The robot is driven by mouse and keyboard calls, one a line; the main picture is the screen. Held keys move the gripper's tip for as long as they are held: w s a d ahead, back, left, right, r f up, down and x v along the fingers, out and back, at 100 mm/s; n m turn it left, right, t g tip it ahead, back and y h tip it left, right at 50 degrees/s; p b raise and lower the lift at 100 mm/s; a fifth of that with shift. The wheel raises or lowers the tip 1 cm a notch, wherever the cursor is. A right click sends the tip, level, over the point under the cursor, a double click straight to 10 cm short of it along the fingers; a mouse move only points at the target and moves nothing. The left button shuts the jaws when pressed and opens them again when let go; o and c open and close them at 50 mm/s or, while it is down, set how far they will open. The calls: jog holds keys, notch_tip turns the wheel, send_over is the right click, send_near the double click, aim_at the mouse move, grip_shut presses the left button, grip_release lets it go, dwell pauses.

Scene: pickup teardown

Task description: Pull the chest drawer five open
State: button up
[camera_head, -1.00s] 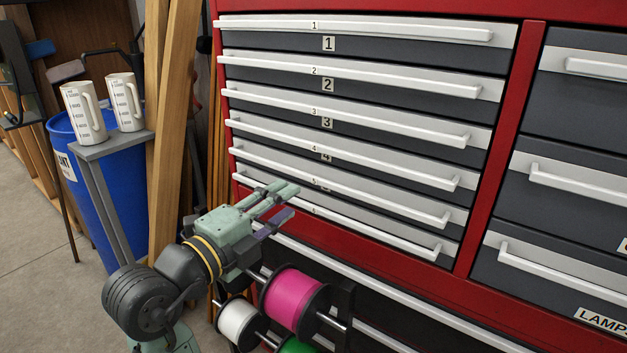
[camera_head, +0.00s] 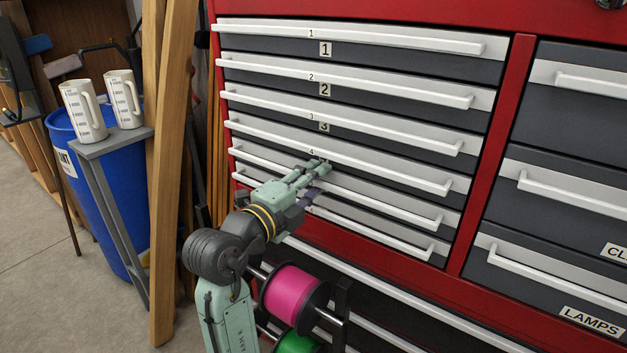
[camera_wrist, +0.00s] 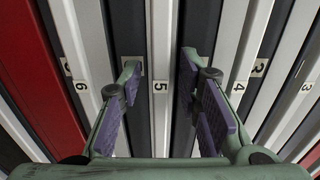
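The chest's drawer five has a long white handle (camera_head: 400,208), fifth from the top in the left bank, and looks shut. Part of it is hidden behind my gripper (camera_head: 316,178). In the wrist view, the handle marked 5 (camera_wrist: 161,110) runs between the fingers of my gripper (camera_wrist: 160,75). The fingers are open, one on each side of the handle, with a gap to it on both sides. The fingertips are close to the drawer fronts; I cannot tell whether they touch.
Handle four (camera_head: 390,170) lies just above and handle six (camera_head: 390,238) just below. Wooden planks (camera_head: 172,150) and a stand (camera_head: 112,142) with two measuring jugs are at the left.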

grip_shut()
dwell(0.7)
